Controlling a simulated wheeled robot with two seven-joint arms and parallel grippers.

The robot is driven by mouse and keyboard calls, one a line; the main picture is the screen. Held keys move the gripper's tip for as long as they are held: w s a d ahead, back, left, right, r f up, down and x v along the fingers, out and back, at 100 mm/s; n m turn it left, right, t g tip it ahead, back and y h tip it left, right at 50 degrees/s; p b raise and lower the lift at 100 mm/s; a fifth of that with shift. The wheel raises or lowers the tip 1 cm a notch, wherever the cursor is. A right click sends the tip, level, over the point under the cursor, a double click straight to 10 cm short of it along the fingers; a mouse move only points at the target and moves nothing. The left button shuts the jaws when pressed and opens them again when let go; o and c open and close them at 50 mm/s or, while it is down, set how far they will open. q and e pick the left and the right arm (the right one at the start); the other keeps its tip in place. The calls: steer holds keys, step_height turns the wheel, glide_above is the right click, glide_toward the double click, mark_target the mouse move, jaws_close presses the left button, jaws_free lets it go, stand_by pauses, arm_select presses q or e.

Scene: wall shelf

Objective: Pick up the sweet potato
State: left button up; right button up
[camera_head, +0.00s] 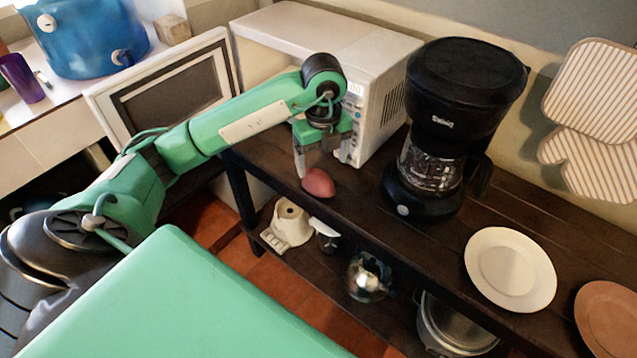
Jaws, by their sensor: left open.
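The sweet potato (318,183) is a small reddish-pink lump on the dark wooden shelf top, near its front edge. My left gripper (306,168) hangs pointing down, just above and beside the sweet potato on its upper left side. Its fingers are open, and nothing shows between them. I cannot tell whether a finger touches the sweet potato. My right gripper is not in view.
A white microwave (375,95) with its door (170,90) swung open stands behind my left arm. A black coffee maker (440,130) stands right of the sweet potato. A white plate (510,269) and a brown plate (607,318) lie further right. Pots sit on the lower shelf.

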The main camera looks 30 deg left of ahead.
mark_target(318, 178)
arm_select(q)
steer(key=shift+f, duration=0.9)
steer(key=shift+s+a+f, duration=0.15)
steer(key=shift+f, duration=0.4)
steer(key=f, duration=0.2)
steer(key=f+p, duration=0.1)
steer(key=shift+s+a+f, duration=0.15)
steer(key=shift+a, duration=0.15)
steer(key=shift+f, duration=0.5)
steer(key=shift+c, duration=1.3)
steer(key=c, duration=0.7)
steer(key=shift+c, duration=0.9)
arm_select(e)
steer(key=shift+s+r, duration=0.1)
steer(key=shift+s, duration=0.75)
